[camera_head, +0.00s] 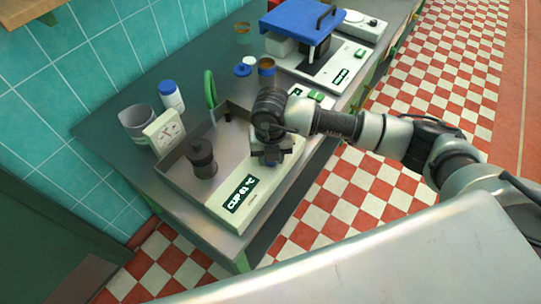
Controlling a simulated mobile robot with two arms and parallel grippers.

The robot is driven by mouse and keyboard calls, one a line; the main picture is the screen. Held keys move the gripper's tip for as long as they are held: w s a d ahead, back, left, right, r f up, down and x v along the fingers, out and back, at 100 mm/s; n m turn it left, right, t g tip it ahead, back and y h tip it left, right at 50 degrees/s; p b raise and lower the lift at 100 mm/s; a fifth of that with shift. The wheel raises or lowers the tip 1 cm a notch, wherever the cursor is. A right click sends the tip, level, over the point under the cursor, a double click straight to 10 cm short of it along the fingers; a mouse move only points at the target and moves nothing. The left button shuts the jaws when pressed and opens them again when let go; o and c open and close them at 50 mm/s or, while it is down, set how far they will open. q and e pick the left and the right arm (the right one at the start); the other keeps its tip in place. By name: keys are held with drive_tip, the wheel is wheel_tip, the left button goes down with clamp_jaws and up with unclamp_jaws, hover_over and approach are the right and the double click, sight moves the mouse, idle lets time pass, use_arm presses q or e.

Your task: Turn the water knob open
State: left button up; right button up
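My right arm comes in from the right, and its gripper (270,157) is over the near unit with a green label (241,194). The fingertips point down at the top of this unit. The gripper's own body covers the spot beneath it, so I cannot tell whether it touches or holds anything. I cannot make out the water knob for certain; it may be hidden under the gripper. A dark round-topped cylinder (202,160) stands in the grey tray (178,172), left of the gripper and apart from it. My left gripper is not in view.
Behind the tray are a dial gauge (165,131), a grey beaker (138,122), a white bottle with a blue cap (171,96) and a green curved pipe (210,90). A blue-lidded device (300,22) stands farther back. The counter's left end (105,127) is clear.

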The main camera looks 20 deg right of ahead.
drive_tip(key=m, duration=0.3)
drive_tip(key=shift+m+b, duration=0.3)
drive_tip(key=shift+m, duration=0.1)
drive_tip(key=m, duration=0.2)
drive_tip(key=shift+m, duration=0.3)
drive_tip(key=m, duration=0.3)
drive_tip(key=shift+m, duration=1.9)
drive_tip(key=o, duration=0.9)
drive_tip(key=shift+r, duration=0.1)
wheel_tip(320, 180, up, 11)
drive_tip(key=shift+f+b, duration=0.15)
drive_tip(key=shift+b, duration=0.45)
